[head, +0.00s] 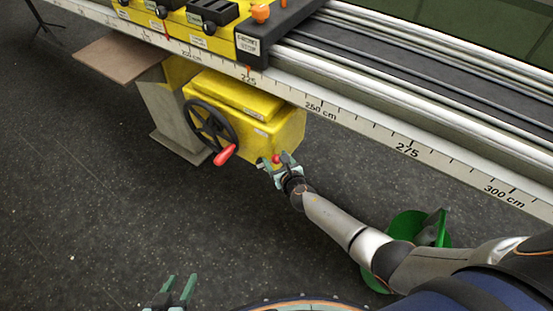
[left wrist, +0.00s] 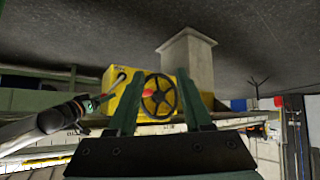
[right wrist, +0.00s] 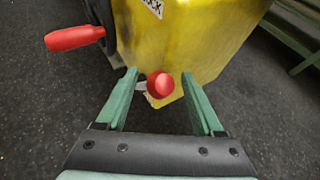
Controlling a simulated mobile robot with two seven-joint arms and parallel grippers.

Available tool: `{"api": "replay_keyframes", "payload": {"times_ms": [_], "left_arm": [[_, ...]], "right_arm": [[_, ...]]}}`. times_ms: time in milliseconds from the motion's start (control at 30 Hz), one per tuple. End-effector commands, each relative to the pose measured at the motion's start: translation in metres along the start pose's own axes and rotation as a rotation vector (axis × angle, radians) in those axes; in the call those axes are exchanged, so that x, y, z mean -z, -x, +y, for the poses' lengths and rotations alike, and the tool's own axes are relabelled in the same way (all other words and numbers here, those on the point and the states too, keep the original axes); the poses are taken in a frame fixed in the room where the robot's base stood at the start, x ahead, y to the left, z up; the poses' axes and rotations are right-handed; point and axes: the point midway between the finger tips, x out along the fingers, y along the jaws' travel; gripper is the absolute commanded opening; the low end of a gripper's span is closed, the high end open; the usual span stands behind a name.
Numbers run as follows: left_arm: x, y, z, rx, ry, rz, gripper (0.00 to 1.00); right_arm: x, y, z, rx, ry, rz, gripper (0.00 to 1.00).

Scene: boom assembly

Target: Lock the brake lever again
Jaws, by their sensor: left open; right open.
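The brake lever's red knob (right wrist: 160,85) shows between the open fingers of my right gripper (right wrist: 160,100) in the right wrist view. I cannot tell whether the fingers touch it. In the head view the red knob (head: 276,159) is at the lower edge of the yellow housing (head: 285,130), with my right gripper (head: 280,164) around or just beside it. My left gripper (head: 180,290) is open and empty at the bottom of the head view, far from the lever. The left wrist view shows the housing (left wrist: 122,92) beyond its open fingers. The lever's shaft is mostly hidden.
A black handwheel (head: 210,125) with a red handle (head: 225,155) sits on the housing, left of the lever. The long rail with a centimetre scale (head: 360,130) runs above. A green bin (head: 405,225) stands near my right arm. The dark floor is clear at left.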

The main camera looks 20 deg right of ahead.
Motion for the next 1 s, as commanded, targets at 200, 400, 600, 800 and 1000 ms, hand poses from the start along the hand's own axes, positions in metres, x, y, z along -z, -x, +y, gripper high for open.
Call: {"api": "replay_keyframes", "payload": {"times_ms": [200, 400, 600, 800, 1000], "left_arm": [[0.009, 0.009, 0.000, 0.002, 0.000, 0.004, 0.50], [0.017, 0.026, -0.008, 0.026, 0.005, 0.008, 0.50], [0.011, 0.038, -0.018, 0.051, 0.012, -0.008, 0.50], [0.017, 0.042, -0.015, 0.048, 0.013, -0.006, 0.50], [0.021, 0.042, -0.014, 0.046, 0.013, -0.001, 0.50]], "right_arm": [[-0.002, 0.016, -0.001, 0.000, 0.001, 0.002, 0.69], [-0.004, 0.058, -0.001, -0.001, 0.000, 0.003, 0.69], [-0.002, 0.098, 0.000, -0.002, 0.001, 0.002, 0.69], [-0.001, 0.120, 0.000, -0.001, 0.001, 0.000, 0.69], [0.000, 0.126, 0.000, 0.000, 0.000, 0.000, 0.69]]}}
